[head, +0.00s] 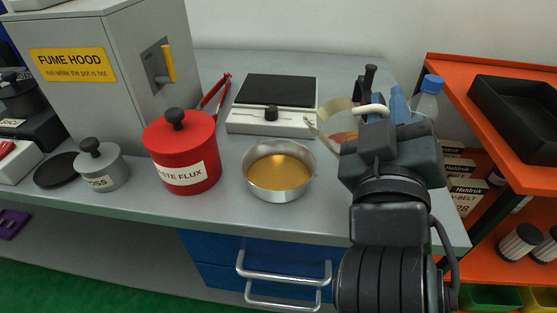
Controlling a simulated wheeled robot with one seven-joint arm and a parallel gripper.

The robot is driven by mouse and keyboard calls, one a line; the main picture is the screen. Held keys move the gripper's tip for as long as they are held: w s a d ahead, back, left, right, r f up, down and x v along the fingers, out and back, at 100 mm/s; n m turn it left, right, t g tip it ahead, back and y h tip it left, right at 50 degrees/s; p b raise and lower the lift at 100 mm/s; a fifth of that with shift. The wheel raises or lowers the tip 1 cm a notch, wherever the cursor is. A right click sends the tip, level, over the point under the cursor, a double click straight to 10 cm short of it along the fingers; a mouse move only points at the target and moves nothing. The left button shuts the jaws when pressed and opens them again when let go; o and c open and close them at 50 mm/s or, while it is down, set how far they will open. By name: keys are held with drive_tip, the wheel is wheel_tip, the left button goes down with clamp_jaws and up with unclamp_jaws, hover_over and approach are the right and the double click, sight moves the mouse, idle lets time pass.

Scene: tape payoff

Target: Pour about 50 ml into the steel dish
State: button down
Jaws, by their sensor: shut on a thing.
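The steel dish (276,192) stands on the grey bench near its front edge, with amber liquid (279,171) in it. My gripper (378,112) is to the right of the dish, above the bench, seen from behind. It is shut on a clear vessel (334,112) with a pale handle (371,110). The vessel looks tilted, its near side toward the dish, with some amber showing low in it. My wrist hides much of the vessel and the fingertips. I see no clear stream between vessel and dish, and I cannot read the level in the vessel.
A red paste flux pot (181,160) stands just left of the dish, with a grey lidded pot (102,168) farther left. A hot plate (271,118) stands behind the dish. A blue-capped bottle (428,98) is behind my wrist. Orange shelving (450,95) stands at right.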

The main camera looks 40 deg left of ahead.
idle(0.3)
drive_tip(key=w+d+f+m+g+h+p, duration=0.1)
drive_tip(key=w+d+m+g+p, duration=0.1)
drive_tip(key=w+d+m+p, duration=0.2)
drive_tip(key=shift+d+f+m+h, duration=0.25)
drive_tip(key=shift+m+h, duration=0.15)
drive_tip(key=shift+m, duration=1.3)
